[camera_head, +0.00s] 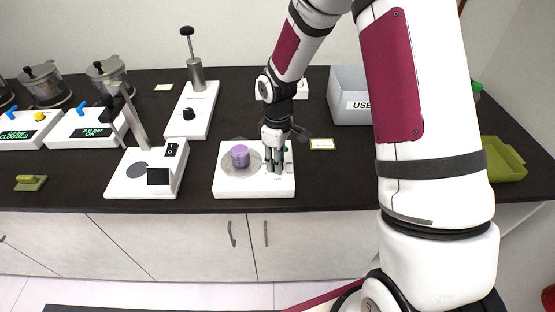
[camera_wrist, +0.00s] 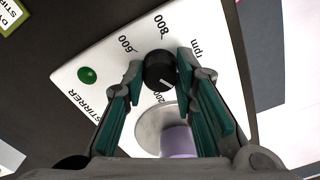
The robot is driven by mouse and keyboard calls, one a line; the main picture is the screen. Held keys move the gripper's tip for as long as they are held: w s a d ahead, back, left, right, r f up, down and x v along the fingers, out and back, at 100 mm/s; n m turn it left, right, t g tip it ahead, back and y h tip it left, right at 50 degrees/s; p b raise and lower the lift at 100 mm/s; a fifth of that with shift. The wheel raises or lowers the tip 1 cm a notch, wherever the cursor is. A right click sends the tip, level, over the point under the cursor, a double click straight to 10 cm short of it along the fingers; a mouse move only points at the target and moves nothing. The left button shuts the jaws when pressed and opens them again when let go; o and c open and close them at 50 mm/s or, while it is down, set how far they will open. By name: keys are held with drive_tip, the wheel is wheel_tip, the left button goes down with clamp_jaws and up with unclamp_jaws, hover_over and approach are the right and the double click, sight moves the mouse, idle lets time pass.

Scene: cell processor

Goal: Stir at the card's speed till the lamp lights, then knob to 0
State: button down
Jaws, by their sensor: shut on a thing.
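The white stirrer (camera_head: 254,186) stands on the dark bench, with a purple vessel (camera_head: 239,155) on its round plate. My gripper (camera_head: 275,165) reaches down at the right part of the stirrer. In the wrist view my gripper (camera_wrist: 161,70) is shut on the black knob (camera_wrist: 160,72), one finger on each side. The knob's white mark points toward the lower right; the 600 and 800 marks lie above it and a partly hidden 200 below. The lamp (camera_wrist: 87,75) is a green dot; I cannot tell whether it is lit. A green-edged card (camera_head: 322,144) lies right of the stirrer, its text unreadable.
A white device with a post (camera_head: 147,172) stands left of the stirrer, and another with a black knob (camera_head: 190,113) stands behind it. A grey bin (camera_head: 347,102) is at the back right. A green tray (camera_head: 503,160) is at the far right, beyond my arm.

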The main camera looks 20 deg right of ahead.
idle(0.3)
drive_tip(key=c, duration=1.3)
unclamp_jaws()
drive_tip(key=shift+r, duration=0.1)
wheel_tip(320, 180, up, 12)
